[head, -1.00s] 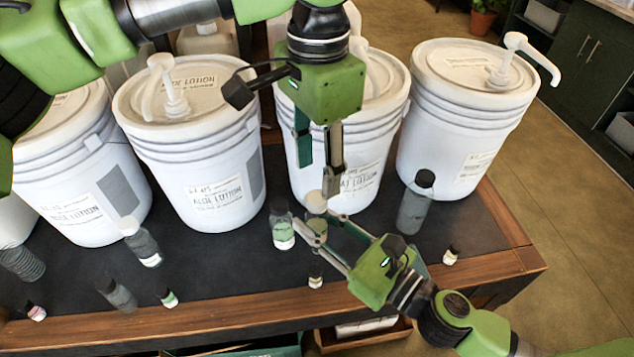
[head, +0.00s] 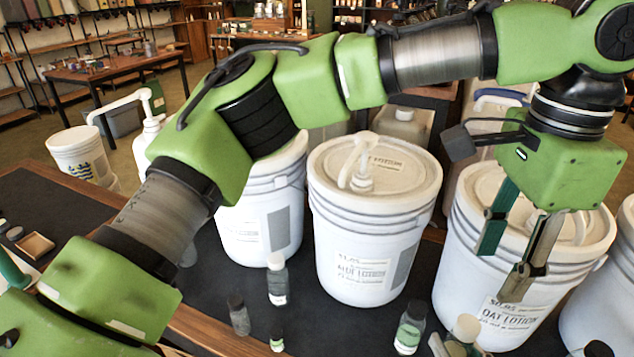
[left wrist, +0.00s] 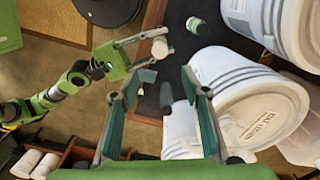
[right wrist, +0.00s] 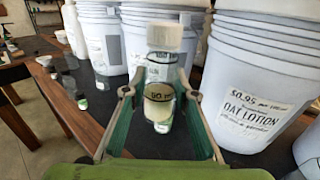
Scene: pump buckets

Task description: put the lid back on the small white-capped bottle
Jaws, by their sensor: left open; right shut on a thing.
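My right gripper (right wrist: 161,84) is shut on a small clear bottle (right wrist: 158,112) with a printed label, seen in the right wrist view. A white cap (right wrist: 165,36) sits on top of this bottle, upright; how tightly it sits I cannot tell. In the head view the cap (head: 467,327) shows at the bottom edge, and most of the right gripper is out of frame. My left gripper (head: 506,268) is open and empty, above and to the right of the cap, apart from it. In the left wrist view, the cap (left wrist: 160,48) lies beyond the open left fingers (left wrist: 160,82).
Large white lotion buckets (head: 365,230) with pumps stand in a row behind the bottle, close to the left gripper. Several small bottles stand on the dark mat, including a black-capped one (head: 410,328) and a white-capped one (head: 277,280). Wooden table edge (head: 215,330) at front.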

